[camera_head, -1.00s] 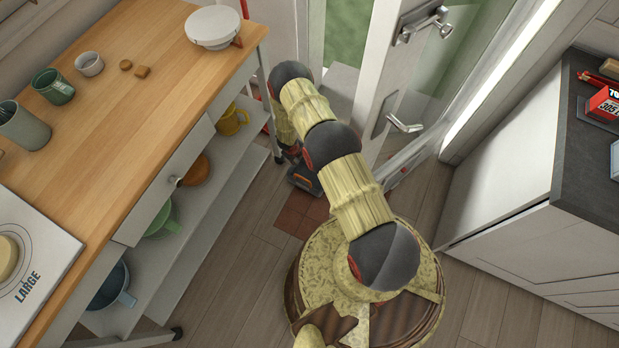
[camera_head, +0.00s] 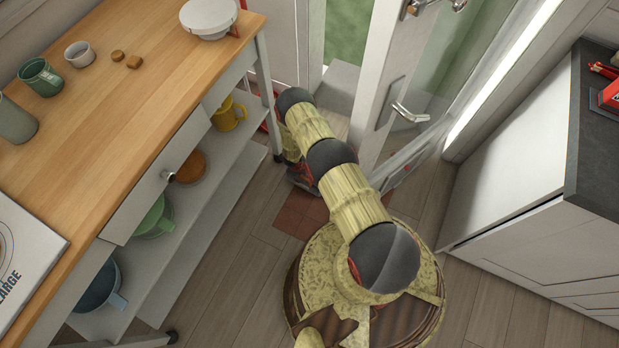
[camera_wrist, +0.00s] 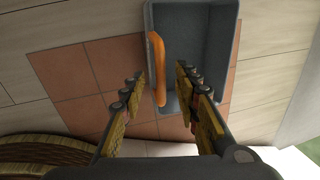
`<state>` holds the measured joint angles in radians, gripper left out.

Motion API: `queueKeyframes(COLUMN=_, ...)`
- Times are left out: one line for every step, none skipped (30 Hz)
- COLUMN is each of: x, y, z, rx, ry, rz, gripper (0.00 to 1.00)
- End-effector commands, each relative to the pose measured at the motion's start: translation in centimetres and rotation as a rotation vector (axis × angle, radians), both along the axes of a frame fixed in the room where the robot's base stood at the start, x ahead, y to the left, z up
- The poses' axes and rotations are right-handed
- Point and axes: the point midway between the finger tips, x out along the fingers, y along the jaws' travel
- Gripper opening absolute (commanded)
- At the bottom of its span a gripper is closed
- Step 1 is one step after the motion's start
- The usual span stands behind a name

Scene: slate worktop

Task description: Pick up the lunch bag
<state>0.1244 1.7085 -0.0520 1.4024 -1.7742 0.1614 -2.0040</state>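What looks like the lunch bag is a blue-grey box shape (camera_wrist: 205,30) with an orange handle (camera_wrist: 157,65), on reddish floor tiles in the wrist view. My gripper (camera_wrist: 160,76) is open. Its two fingers stand on either side of the orange handle, which shows between the fingertips. I cannot tell whether either finger touches it or how far above it they are. In the head view my arm hides most of the bag and my gripper.
A wooden worktop (camera_head: 140,100) with mugs and open shelves below stands at left, close to my arm. A glazed door (camera_head: 385,70) stands behind the arm. A white cabinet with a slate top (camera_head: 595,150) is at right. Bare floor (camera_head: 235,250) lies between.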

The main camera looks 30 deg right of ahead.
Motion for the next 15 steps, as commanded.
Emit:
queueKeyframes(x=0.15, y=-0.06, z=-0.33, rx=0.0, ry=-0.001, rz=0.0, gripper=0.32)
queueKeyframes(x=0.15, y=-0.08, z=-0.38, rx=0.0, ry=-0.001, rz=0.0, gripper=0.32)
queueKeyframes(x=0.15, y=-0.09, z=-0.4, rx=0.0, ry=-0.001, rz=0.001, gripper=0.32)
queueKeyframes(x=0.14, y=-0.09, z=-0.39, rx=0.0, ry=-0.001, rz=0.001, gripper=0.32)
queueKeyframes(x=0.14, y=-0.09, z=-0.36, rx=0.0, ry=-0.001, rz=0.001, gripper=0.32)
queueKeyframes(x=0.15, y=-0.09, z=-0.32, rx=0.0, ry=-0.001, rz=0.001, gripper=0.32)
queueKeyframes(x=0.15, y=-0.09, z=-0.3, rx=0.0, ry=-0.001, rz=0.001, gripper=0.32)
queueKeyframes(x=0.14, y=-0.09, z=-0.3, rx=0.0, ry=-0.001, rz=0.001, gripper=0.32)
queueKeyframes(x=0.14, y=-0.09, z=-0.29, rx=0.0, ry=-0.001, rz=0.001, gripper=0.31)
queueKeyframes(x=0.14, y=-0.09, z=-0.29, rx=0.0, ry=-0.001, rz=0.001, gripper=0.29)
queueKeyframes(x=0.14, y=-0.08, z=-0.3, rx=0.0, ry=-0.001, rz=0.001, gripper=0.28)
queueKeyframes(x=0.14, y=-0.09, z=-0.29, rx=0.0, ry=-0.001, rz=0.001, gripper=0.25)
queueKeyframes(x=0.14, y=-0.08, z=-0.29, rx=0.0, ry=-0.001, rz=0.001, gripper=0.24)
queueKeyframes(x=0.14, y=-0.08, z=-0.3, rx=0.0, ry=-0.001, rz=0.001, gripper=0.22)
queueKeyframes(x=0.14, y=-0.08, z=-0.3, rx=0.0, ry=-0.001, rz=0.001, gripper=0.2)
